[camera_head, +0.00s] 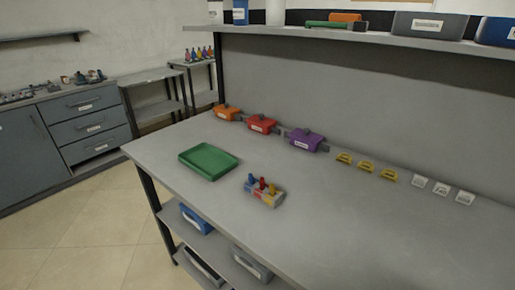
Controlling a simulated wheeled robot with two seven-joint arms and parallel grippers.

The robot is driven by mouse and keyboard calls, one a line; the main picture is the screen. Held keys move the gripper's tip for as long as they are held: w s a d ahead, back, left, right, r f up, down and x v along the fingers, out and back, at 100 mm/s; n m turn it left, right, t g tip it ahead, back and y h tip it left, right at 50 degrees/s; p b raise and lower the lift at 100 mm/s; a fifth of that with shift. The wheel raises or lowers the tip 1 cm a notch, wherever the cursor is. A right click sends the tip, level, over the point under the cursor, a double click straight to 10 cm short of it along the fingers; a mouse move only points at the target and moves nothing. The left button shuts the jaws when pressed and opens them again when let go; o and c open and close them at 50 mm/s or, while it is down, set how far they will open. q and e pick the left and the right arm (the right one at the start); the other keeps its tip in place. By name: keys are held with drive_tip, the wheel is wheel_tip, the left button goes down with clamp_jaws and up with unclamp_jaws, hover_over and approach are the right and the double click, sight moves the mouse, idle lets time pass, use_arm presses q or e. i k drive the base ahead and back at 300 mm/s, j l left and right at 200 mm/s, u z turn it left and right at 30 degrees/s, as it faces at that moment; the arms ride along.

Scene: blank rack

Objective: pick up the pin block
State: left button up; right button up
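The pin block (264,192) is a small grey block with coloured pins standing in it, blue, red and yellow among them. It sits on the grey workbench (350,235), near the front edge and to the right of a green tray, apart from it. Nothing touches it from above. Neither of my grippers shows in the head view.
The green tray (209,161) lies left of the block. Orange (228,113), red (262,124) and purple (308,140) pieces line the back of the bench. Yellow pieces (365,166) and white pieces (441,188) follow on the right. A shelf (340,37) overhangs the back. The right front bench is clear.

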sight(264, 196)
drive_tip(key=i+j+z, duration=0.1)
drive_tip(key=j+z, duration=0.7)
drive_tip(key=j, duration=0.2)
drive_tip(key=j+z, duration=0.45)
drive_tip(key=k+j+z, duration=0.1)
drive_tip(key=j+z, duration=0.3)
drive_tip(key=j, duration=0.2)
